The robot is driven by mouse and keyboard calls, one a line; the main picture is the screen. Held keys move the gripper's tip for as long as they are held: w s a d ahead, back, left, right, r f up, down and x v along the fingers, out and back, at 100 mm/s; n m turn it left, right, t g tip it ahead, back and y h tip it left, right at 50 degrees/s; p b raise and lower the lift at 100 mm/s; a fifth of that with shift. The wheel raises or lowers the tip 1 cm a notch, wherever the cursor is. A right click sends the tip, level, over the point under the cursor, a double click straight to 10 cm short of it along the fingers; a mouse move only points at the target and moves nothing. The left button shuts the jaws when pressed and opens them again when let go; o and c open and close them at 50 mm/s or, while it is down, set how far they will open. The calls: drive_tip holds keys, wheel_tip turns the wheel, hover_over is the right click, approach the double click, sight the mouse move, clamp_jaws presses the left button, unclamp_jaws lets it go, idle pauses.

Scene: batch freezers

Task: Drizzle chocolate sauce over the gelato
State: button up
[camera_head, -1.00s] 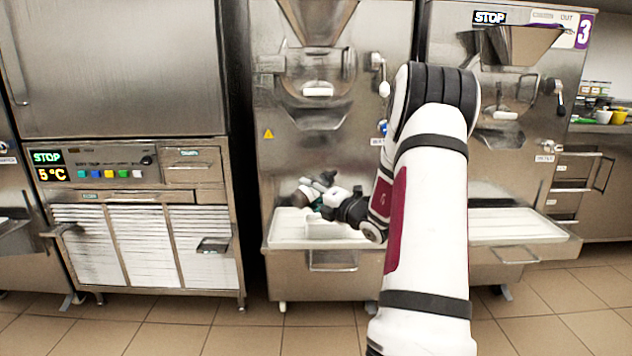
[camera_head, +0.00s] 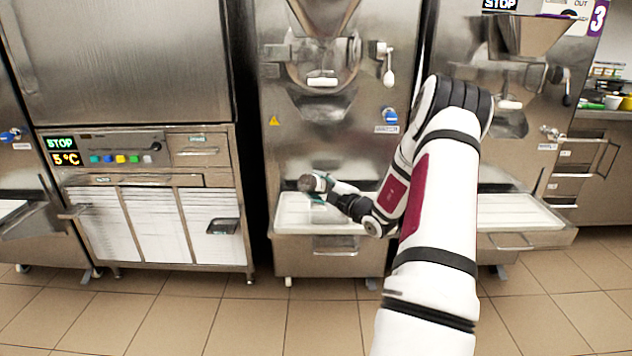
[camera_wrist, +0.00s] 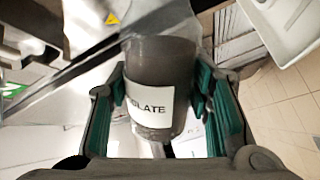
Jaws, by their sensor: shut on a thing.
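My gripper (camera_wrist: 168,105) is shut on a dark bottle (camera_wrist: 160,65) with a white label whose visible letters read "LATE". The green finger pads press on both its sides. In the head view the brown end of the bottle (camera_head: 306,183) points left, and my gripper (camera_head: 322,187) is above the white tray (camera_head: 290,222) of the middle freezer. The bottle appears tilted, nearly on its side. I cannot make out the gelato, and no sauce stream shows. My gripper and arm hide part of the tray.
The middle batch freezer (camera_head: 275,90) stands behind the tray, with a lever (camera_head: 388,65) and a blue knob (camera_head: 390,116). A cabinet (camera_head: 130,75) showing "STOP" and 5 °C is at left. Another freezer (camera_head: 470,40) stands at right. Tiled floor (camera_head: 200,310) is clear in front.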

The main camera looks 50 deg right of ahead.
sight(300, 177)
drive_tip(key=shift+s+d+r+m+p, duration=0.1)
drive_tip(key=shift+d+r+m+p, duration=0.2)
drive_tip(key=shift+r+m+p, duration=0.65)
drive_tip(key=shift+d+r+m+p, duration=0.2)
drive_tip(key=shift+d+m+p, duration=0.15)
drive_tip(key=shift+p, duration=1.2)
drive_tip(key=shift+p, duration=0.45)
drive_tip(key=shift+a, duration=0.2)
drive_tip(key=shift+w+a, duration=0.8)
drive_tip(key=shift+w, duration=0.2)
drive_tip(key=shift+w+a, duration=0.8)
drive_tip(key=shift+w, duration=0.2)
drive_tip(key=shift+w+a, duration=0.1)
drive_tip(key=shift+w, duration=0.05)
drive_tip(key=n, duration=0.3)
drive_tip(key=shift+n, duration=0.4)
